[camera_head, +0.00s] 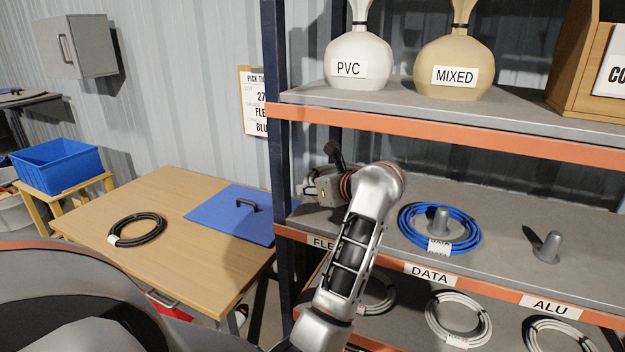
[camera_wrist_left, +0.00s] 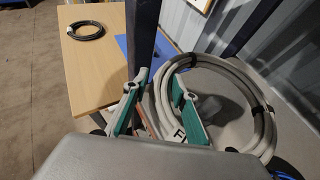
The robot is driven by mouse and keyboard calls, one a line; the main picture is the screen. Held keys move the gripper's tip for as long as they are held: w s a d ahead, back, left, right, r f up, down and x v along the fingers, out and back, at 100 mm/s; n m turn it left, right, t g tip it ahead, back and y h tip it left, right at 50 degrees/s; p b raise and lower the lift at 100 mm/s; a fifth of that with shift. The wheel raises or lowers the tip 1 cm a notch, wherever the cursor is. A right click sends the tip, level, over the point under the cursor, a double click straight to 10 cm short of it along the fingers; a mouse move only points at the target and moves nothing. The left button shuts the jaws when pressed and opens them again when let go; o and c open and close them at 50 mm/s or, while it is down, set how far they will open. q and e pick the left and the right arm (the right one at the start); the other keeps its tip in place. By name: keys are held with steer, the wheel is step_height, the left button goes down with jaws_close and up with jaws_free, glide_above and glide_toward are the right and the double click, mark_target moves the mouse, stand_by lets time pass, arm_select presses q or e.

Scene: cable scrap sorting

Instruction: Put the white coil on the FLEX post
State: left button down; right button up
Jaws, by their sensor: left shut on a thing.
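The white coil (camera_wrist_left: 257,88) has dark ties and shows in the left wrist view. Its near side passes between the green-padded fingers of my left gripper (camera_wrist_left: 155,108), which is shut on it. A white tag with a partly seen letter (camera_wrist_left: 181,131) shows by the fingers. In the head view my left gripper (camera_head: 323,184) is over the left end of the middle shelf, above the FLEX label (camera_head: 322,243). My arm and gripper hide the coil there. My right gripper is not in view.
A blue coil (camera_head: 412,238) lies around the DATA post (camera_head: 439,218), right of my arm. The ALU post (camera_head: 549,246) is bare. Pale coils (camera_head: 486,323) lie on the lower shelf. A blue upright (camera_head: 275,100) stands left of my gripper. The upper shelf (camera_head: 440,121) overhangs. A black coil (camera_head: 153,238) lies on the table (camera_head: 100,207).

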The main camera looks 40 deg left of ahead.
arm_select(q)
step_height(320, 180, down, 4)
steer(key=shift+f, duration=0.95)
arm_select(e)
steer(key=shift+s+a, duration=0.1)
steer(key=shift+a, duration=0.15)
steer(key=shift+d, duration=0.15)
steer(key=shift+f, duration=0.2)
arm_select(q)
steer(key=shift+f+b, duration=0.15)
steer(key=shift+b, duration=0.15)
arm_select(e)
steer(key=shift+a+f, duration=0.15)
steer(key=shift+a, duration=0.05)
arm_select(q)
steer(key=shift+f+b, duration=0.35)
steer(key=shift+b, duration=0.05)
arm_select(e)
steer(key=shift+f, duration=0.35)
arm_select(q)
steer(key=shift+f, duration=0.15)
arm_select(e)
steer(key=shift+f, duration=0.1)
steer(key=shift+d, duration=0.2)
